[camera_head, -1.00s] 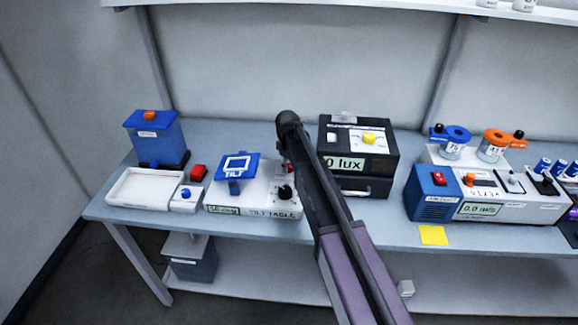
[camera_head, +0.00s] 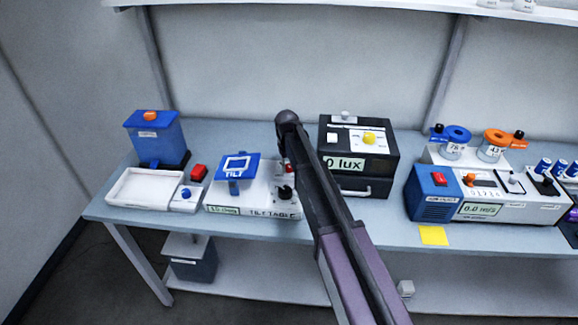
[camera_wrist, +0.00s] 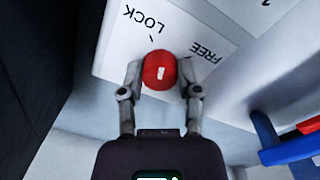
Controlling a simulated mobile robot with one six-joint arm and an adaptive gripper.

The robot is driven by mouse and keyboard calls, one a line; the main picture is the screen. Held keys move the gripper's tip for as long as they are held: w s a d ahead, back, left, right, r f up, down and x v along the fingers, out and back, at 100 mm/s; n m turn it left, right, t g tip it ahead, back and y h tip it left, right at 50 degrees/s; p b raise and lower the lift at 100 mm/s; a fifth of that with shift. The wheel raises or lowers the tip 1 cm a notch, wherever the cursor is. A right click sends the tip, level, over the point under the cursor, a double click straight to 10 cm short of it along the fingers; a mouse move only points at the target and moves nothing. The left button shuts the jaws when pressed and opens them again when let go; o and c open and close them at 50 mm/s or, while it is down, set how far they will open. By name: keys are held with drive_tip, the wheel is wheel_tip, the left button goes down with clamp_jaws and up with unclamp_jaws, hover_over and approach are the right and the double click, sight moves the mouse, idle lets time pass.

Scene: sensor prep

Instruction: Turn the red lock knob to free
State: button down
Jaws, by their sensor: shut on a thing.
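The red lock knob (camera_wrist: 160,71) sits on a white panel between the printed words LOCK and FREE in the wrist view. A short white mark shows on its face; I cannot tell for sure which word it points to. My gripper (camera_wrist: 160,80) has a finger on each side of the knob and is shut on it. The panel belongs to the white tilt table (camera_head: 250,211), whose blue tilt plate (camera_head: 238,166) stands left of my arm in the head view. There my arm mostly hides the gripper and knob.
A black lux box (camera_head: 345,182) stands close right of my arm. A black knob (camera_head: 286,193) is on the tilt table's front right. A blue container (camera_head: 157,138), a white tray (camera_head: 143,188) and a red button (camera_head: 199,172) are to the left.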

drive_tip(key=m, duration=1.3)
drive_tip(key=shift+a, duration=0.1)
idle(0.4)
drive_tip(key=shift+c, duration=1.5)
unclamp_jaws()
drive_tip(key=shift+n, duration=0.4)
